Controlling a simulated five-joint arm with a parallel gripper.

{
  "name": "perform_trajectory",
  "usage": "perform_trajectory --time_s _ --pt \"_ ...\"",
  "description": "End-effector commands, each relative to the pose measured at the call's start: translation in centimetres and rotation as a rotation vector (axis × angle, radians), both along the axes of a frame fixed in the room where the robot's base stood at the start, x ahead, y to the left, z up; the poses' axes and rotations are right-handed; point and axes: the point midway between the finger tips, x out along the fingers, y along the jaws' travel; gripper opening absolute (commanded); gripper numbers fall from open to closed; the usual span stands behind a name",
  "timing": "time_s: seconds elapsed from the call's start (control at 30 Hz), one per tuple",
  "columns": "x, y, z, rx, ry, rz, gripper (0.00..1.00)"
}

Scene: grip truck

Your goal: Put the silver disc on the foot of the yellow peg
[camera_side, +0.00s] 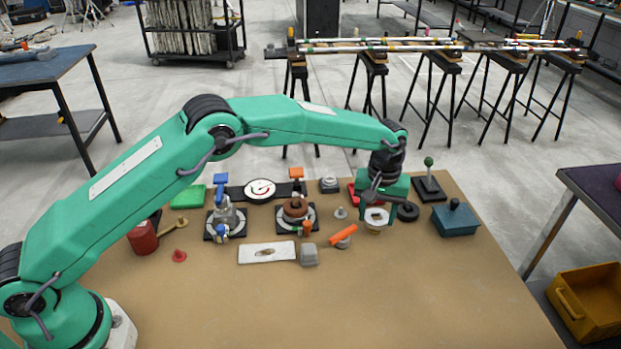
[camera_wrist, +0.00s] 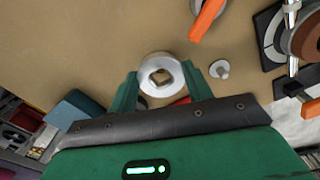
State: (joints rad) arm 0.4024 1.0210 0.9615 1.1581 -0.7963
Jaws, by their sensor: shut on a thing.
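The silver disc (camera_side: 376,214) is a thick ring with a squarish hole. My gripper (camera_wrist: 161,88) is shut on it, with one green finger on each side, as the wrist view shows. In the side view my gripper (camera_side: 375,205) points down at the back right of the board, with the disc at its tips. A small pale yellowish piece (camera_side: 374,231) shows just under the disc; I cannot tell whether it is part of the yellow peg. The disc's hole shows a brownish inside in the wrist view.
A black ring (camera_side: 407,212) and a teal box (camera_side: 455,219) stand to the right. A green-knobbed lever (camera_side: 428,178) stands behind. A small grey knob (camera_side: 340,213) and an orange-handled piece (camera_side: 343,235) are to the left. The board's front is clear.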

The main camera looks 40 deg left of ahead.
Motion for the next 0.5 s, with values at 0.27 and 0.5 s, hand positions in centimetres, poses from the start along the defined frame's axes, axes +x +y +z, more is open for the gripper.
perform_trajectory --time_s 0.27,0.5 --pt "-0.02 0.00 -0.61 0.001 0.001 0.000 0.26" --pt "-0.02 0.00 -0.78 0.000 0.000 0.000 0.26"
